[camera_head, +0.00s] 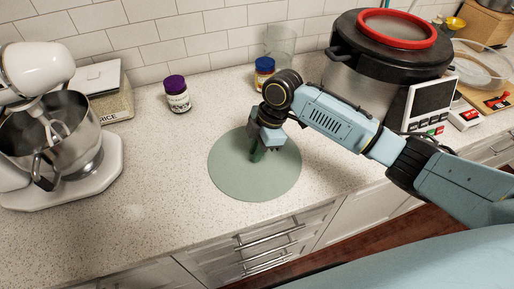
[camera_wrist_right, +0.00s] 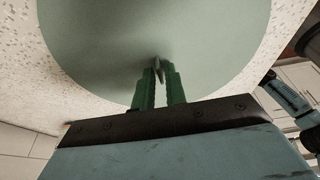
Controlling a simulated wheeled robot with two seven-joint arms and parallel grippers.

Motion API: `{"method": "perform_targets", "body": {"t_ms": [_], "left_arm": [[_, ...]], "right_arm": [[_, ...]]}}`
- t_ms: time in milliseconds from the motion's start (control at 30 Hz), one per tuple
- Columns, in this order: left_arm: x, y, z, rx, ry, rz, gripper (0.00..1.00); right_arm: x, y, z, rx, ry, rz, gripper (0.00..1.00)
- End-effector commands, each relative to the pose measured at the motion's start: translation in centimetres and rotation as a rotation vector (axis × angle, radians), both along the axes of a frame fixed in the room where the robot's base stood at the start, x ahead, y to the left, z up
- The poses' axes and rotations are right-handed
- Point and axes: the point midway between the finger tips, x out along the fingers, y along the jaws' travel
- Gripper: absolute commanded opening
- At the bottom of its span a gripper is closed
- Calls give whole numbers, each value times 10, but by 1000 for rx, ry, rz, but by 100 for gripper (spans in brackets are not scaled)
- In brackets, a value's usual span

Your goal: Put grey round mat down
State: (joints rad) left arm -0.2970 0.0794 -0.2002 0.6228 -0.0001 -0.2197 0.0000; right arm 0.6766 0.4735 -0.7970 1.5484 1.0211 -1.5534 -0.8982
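The grey-green round mat (camera_head: 230,178) appears flat at the counter in the head view, in front of the jars. It fills much of the right wrist view (camera_wrist_right: 100,45). My right gripper (camera_head: 257,154) points down over the middle of the mat. In the right wrist view its green fingers (camera_wrist_right: 158,72) are close together, with a narrow gap and a small grey sliver at the tips. I cannot tell whether they pinch the mat or only touch it. My left gripper is not in view.
A stand mixer (camera_head: 40,120) and a scale (camera_head: 105,95) stand at the left. A purple-lidded jar (camera_head: 177,98), a blue-lidded jar (camera_head: 263,73) and a clear glass (camera_head: 280,42) stand behind the mat. A large pot (camera_head: 360,85) is at the right. The counter left of the mat is clear.

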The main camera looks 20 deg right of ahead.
Motion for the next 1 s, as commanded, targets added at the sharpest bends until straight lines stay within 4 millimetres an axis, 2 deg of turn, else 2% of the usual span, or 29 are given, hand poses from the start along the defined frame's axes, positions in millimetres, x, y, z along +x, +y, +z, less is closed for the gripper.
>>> {"method": "perform_targets", "body": {"t_ms": [100,333,467,567,900,1000], "left_arm": [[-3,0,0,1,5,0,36],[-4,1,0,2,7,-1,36],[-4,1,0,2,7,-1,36],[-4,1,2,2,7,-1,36],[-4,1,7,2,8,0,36],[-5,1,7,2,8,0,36]], "right_arm": [[0,0,0,0,0,0,25],[0,0,1,0,0,1,25],[1,-1,9,1,-3,1,25],[2,-6,24,0,-5,0,25],[2,-27,92,0,-4,1,25],[2,-31,105,-1,-3,0,25]]}}
